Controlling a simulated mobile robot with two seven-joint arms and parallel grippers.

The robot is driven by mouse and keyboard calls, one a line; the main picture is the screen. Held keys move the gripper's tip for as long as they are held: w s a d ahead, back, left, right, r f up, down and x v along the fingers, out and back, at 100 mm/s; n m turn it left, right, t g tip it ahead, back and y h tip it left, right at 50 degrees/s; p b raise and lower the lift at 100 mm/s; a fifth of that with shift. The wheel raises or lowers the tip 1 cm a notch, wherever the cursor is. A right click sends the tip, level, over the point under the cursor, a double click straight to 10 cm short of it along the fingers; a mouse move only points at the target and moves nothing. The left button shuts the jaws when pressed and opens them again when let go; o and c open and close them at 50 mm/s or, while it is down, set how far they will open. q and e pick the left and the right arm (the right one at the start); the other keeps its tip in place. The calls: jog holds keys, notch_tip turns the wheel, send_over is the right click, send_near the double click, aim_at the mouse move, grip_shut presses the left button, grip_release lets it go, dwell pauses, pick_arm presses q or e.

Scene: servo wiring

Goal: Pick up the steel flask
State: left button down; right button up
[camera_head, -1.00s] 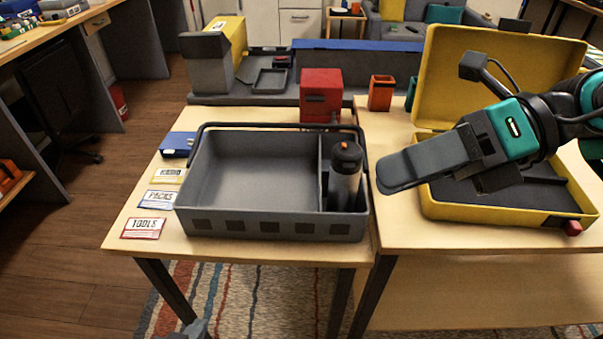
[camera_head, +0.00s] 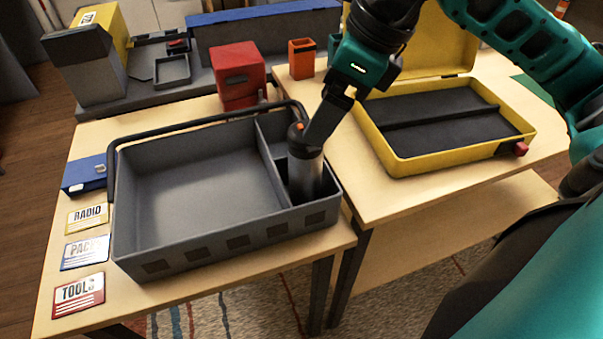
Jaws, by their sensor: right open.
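The steel flask (camera_head: 306,172) stands upright in the narrow right compartment of the grey tote (camera_head: 196,248). It has a grey metal body, a dark cap and an orange spot on top. My right gripper (camera_head: 318,130) points down at the flask's cap, its dark fingers overlapping the cap's right side in the camera_head view. The gripper is open; whether a finger touches the cap cannot be told. The fingers partly hide the cap. My left gripper is not in view.
The tote's carry handle (camera_head: 205,122) arches along its back side. An open yellow case (camera_head: 400,166) lies to the right. A red box (camera_head: 238,76) and an orange holder (camera_head: 301,60) stand behind. Labels and a blue box (camera_head: 85,175) lie at the left.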

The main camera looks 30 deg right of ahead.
aim_at(305, 169)
jog(key=x, duration=0.5)
jog(key=w+x, duration=0.1)
jog(key=x, duration=0.2)
jog(key=shift+a+r, duration=0.15)
jog(key=shift+r, duration=0.05)
jog(key=shift+r, duration=0.1)
grip_shut()
dwell(0.5)
